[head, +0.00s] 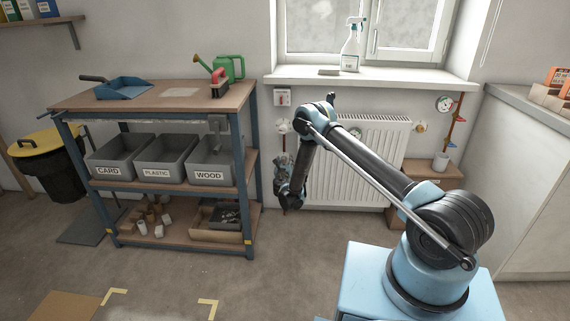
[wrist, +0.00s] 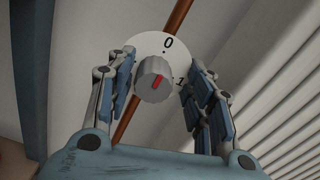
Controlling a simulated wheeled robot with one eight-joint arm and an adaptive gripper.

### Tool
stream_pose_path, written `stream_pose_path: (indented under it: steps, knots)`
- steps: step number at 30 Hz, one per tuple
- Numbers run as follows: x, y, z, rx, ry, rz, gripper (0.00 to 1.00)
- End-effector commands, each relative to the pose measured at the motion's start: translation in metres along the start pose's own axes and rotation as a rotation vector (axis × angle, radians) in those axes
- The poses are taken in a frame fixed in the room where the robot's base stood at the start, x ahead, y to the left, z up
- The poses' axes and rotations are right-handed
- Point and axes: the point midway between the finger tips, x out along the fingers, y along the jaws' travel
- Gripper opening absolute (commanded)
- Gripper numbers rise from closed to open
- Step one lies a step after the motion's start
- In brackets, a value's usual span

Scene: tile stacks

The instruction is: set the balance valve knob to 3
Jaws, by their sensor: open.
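In the wrist view, a grey knob (wrist: 152,82) with a red pointer mark sits on a round white dial (wrist: 150,45) in front of a copper pipe. A 0 shows at the dial's top and a 1 at its right. The red mark points up and slightly right, between 0 and 1. Other numbers are hidden or out of view. My gripper (wrist: 160,68) is open, with one finger on either side of the knob; contact is not visible.
The white radiator (head: 345,175) stands close right of my gripper. A shelf unit (head: 245,165) with grey bins stands to the left.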

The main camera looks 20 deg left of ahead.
Motion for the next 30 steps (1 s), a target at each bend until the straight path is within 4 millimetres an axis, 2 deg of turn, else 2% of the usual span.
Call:
stream_pose_path:
  steps: [1, 2, 7, 8, 10, 11, 20, 30]
  knots:
    - [-0.0011, 0.0031, 0.0008, 0.0, 0.0, 0.003, 0.48]
    - [-0.0016, 0.0043, 0.0011, 0.0, -0.001, 0.004, 0.43]
    - [-0.0033, 0.0083, 0.0022, 0.0, -0.001, 0.008, 0.05]
    - [-0.0034, 0.0086, 0.0023, 0.0, -0.001, 0.008, 0.03]
    - [-0.0037, 0.0089, 0.0024, 0.0, -0.001, 0.009, 0.03]
    - [-0.0043, 0.0013, -0.0003, 0.0, -0.003, 0.005, 0.03]
    - [-0.002, 0.0054, 0.0018, 0.049, -0.001, 0.004, 0.03]
    - [-0.0018, 0.0067, 0.0027, 0.287, 0.0, 0.004, 0.03]
